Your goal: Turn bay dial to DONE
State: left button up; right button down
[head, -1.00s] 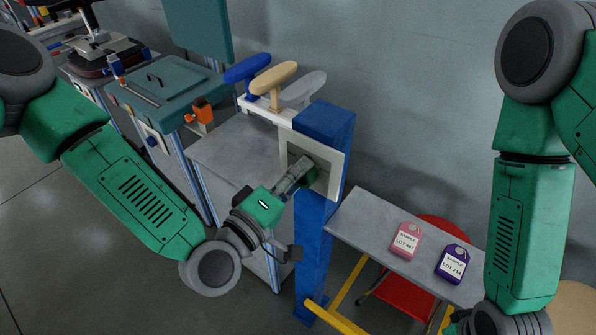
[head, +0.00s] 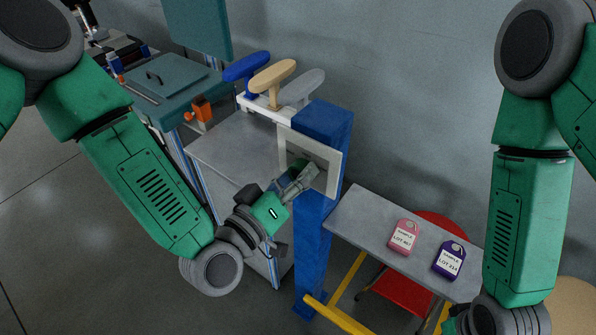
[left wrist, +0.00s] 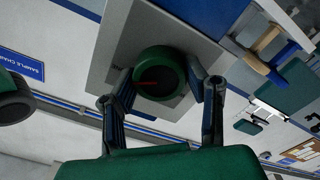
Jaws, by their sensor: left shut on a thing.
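The bay dial is a round dark green knob with a dark face and a red pointer line, seen in the left wrist view (left wrist: 158,74). It sits on a pale grey plate (head: 327,155) on the blue post (head: 314,240). My left gripper (head: 306,180) is at the plate, its fingers on either side of the dial; in the left wrist view the fingers (left wrist: 162,95) are shut on it. In the head view the gripper hides much of the dial. No DONE mark is readable.
A grey table (head: 365,225) right of the post holds a pink tag (head: 403,237) and a purple tag (head: 449,261). A red stool (head: 395,297) stands beneath. Left are a grey bench (head: 225,150) and blue, tan and grey T-shaped pads. A yellow bar (head: 335,316) is low in front.

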pick_arm(q)
jog(key=shift+s+f, duration=0.1)
jog(key=shift+f, duration=0.25)
jog(key=o, duration=0.9)
jog(key=shift+o, duration=1.2)
jog(key=shift+r, duration=0.15)
jog(key=shift+a, duration=0.2)
jog(key=v, duration=1.1)
jog(key=shift+s+a, duration=0.15)
jog(key=shift+s, duration=0.1)
